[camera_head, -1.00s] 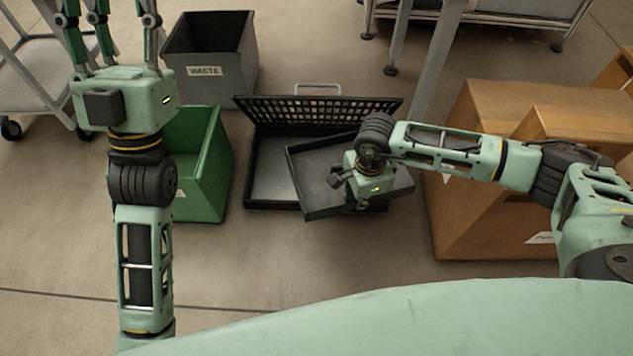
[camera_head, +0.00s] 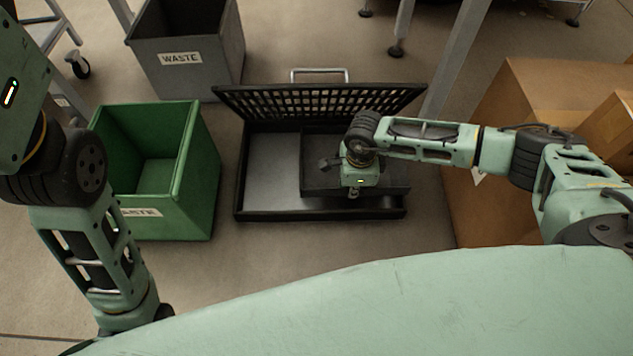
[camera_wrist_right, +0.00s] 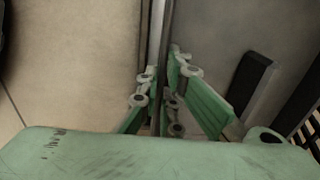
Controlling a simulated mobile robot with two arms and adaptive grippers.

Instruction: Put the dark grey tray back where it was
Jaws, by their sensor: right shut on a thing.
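The dark grey tray (camera_head: 318,150) sits in the right part of an open black case (camera_head: 250,214) on the floor. It looks level and square with the case; I cannot tell whether it rests on the case floor. My right gripper (camera_head: 355,192) is over the tray's near side, shut on its wall. In the right wrist view the fingers (camera_wrist_right: 160,82) clasp a thin upright wall, with the tray's grey inside (camera_wrist_right: 215,45) to the right. The left arm shows at the left edge; its fingers are out of frame.
The case's grid lid (camera_head: 318,100) stands raised at the back. A green bin (camera_head: 200,190) is to its left, a grey waste bin (camera_head: 185,80) behind that. Cardboard boxes (camera_head: 500,110) stand to the right. The case's left part (camera_head: 272,165) is bare.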

